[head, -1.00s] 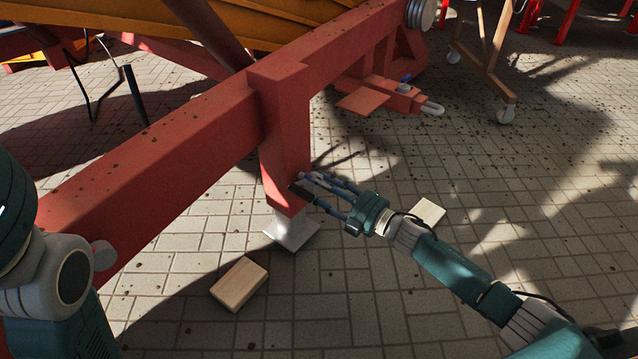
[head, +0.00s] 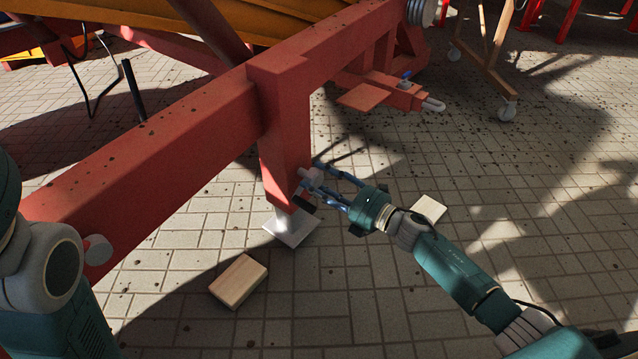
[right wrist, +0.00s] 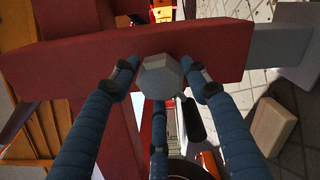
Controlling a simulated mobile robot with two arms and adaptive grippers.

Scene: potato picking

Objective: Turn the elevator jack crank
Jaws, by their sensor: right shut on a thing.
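The elevator jack is a red upright post (head: 285,135) on a white foot plate (head: 291,228). Its crank (head: 309,174) has a pale grey hub on the post's right side and a dark handle hanging below it. My right gripper (head: 314,181) is shut on the crank. In the right wrist view, the faceted grey hub (right wrist: 160,76) sits between my blue fingers (right wrist: 160,84), with the black handle (right wrist: 194,118) beside it, pointing down in the picture. The fingers partly hide the crank in the head view. My left gripper is out of view; only part of that arm shows.
A long red beam (head: 160,145) runs diagonally past the post. One wooden block (head: 238,281) lies near the foot plate; another (head: 429,208) lies behind my right forearm. A wheeled wooden stand (head: 487,55) is at the back right. The paving at right is mostly clear.

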